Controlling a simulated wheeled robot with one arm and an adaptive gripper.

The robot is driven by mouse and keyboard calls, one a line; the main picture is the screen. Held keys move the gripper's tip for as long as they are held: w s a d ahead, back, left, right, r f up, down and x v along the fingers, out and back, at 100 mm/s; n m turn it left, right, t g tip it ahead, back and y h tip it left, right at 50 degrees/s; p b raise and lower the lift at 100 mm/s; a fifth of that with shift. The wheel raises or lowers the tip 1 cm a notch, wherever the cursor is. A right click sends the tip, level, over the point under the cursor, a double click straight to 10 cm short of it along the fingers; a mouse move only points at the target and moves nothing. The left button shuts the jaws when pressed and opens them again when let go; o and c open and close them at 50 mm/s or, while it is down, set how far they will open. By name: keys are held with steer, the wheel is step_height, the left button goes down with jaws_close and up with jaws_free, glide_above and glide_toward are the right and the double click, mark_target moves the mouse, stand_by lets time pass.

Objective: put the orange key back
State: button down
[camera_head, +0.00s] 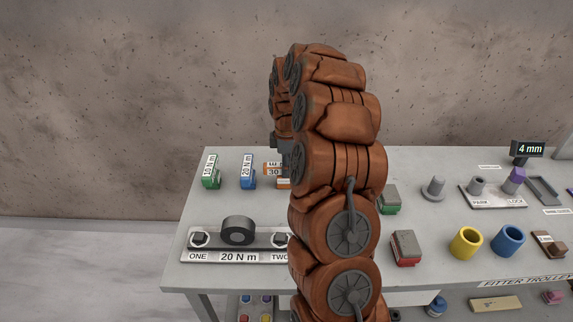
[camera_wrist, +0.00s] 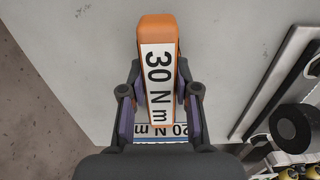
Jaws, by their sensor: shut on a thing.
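The orange key (camera_wrist: 158,28), with a white label reading 30 N m, is in the wrist view between the fingers of my gripper (camera_wrist: 158,95), which is shut on it. In the head view the orange key (camera_head: 272,170) shows only partly beside my arm, to the right of the blue 20 N m key (camera_head: 247,172). I cannot tell whether the orange key touches the table. In the wrist view a 20 N m label (camera_wrist: 180,130) shows below the orange key, partly hidden by my gripper.
The green 10 N m key (camera_head: 211,172) stands at the left of the grey table (camera_head: 225,215). A plate marked ONE and TWO (camera_head: 238,257) lies in front, with a dark ring on it. Yellow (camera_head: 466,243) and blue (camera_head: 508,240) cups stand at right. My arm hides the table's middle.

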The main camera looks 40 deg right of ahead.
steer(key=shift+f, duration=0.15)
steer(key=c, duration=0.8)
jaws_free()
steer(key=shift+c, duration=0.2)
step_height(320, 180, up, 10)
steer(key=b, duration=0.3)
steer(key=shift+r, duration=0.25)
steer(key=shift+r+b, duration=0.3)
steer(key=shift+r, duration=0.65)
steer(key=shift+a, duration=0.1)
